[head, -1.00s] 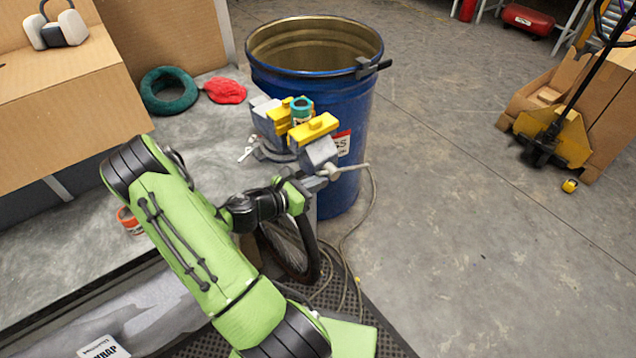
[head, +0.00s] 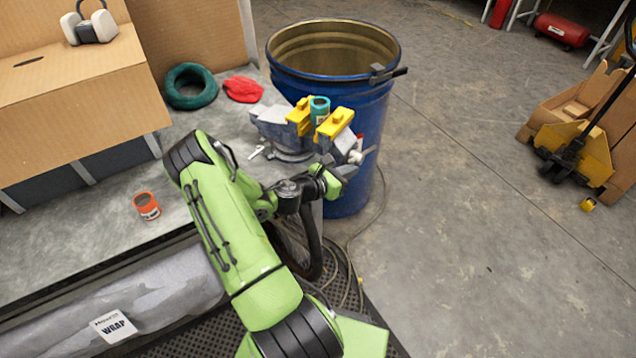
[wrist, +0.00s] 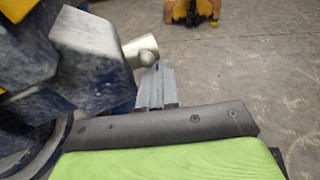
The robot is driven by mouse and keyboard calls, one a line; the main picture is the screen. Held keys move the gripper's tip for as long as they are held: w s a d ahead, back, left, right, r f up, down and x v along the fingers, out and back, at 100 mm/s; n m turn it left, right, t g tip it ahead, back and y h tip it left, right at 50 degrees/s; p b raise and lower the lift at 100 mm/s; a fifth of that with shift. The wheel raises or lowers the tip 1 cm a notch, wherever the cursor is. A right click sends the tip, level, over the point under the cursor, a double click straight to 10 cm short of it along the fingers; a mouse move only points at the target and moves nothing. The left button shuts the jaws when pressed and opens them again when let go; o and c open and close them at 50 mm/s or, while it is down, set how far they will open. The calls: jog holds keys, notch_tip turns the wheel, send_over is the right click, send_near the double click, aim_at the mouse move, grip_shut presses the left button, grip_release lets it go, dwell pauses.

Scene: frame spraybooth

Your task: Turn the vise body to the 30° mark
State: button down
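The vise (head: 272,119) stands at the bench corner by the blue drum. It has a grey body, yellow jaw covers (head: 334,123) and a teal can (head: 320,108) between the jaws. My gripper (head: 347,170) is low at the vise's right end, close to its screw handle. In the wrist view, my gripper's grey fingers (wrist: 157,86) lie close together, with nothing seen between them. The vise's grey end (wrist: 95,60) and round screw head (wrist: 143,52) are just left of the fingers; contact cannot be told. No angle scale or 30° mark is readable.
The blue drum (head: 372,112) stands right behind the vise. A pallet truck (head: 573,142) is far right. The floor between is open.

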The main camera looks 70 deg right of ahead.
jog(key=shift+s+d, duration=0.35)
jog(key=shift+d, duration=0.35)
jog(key=shift+f, duration=0.1)
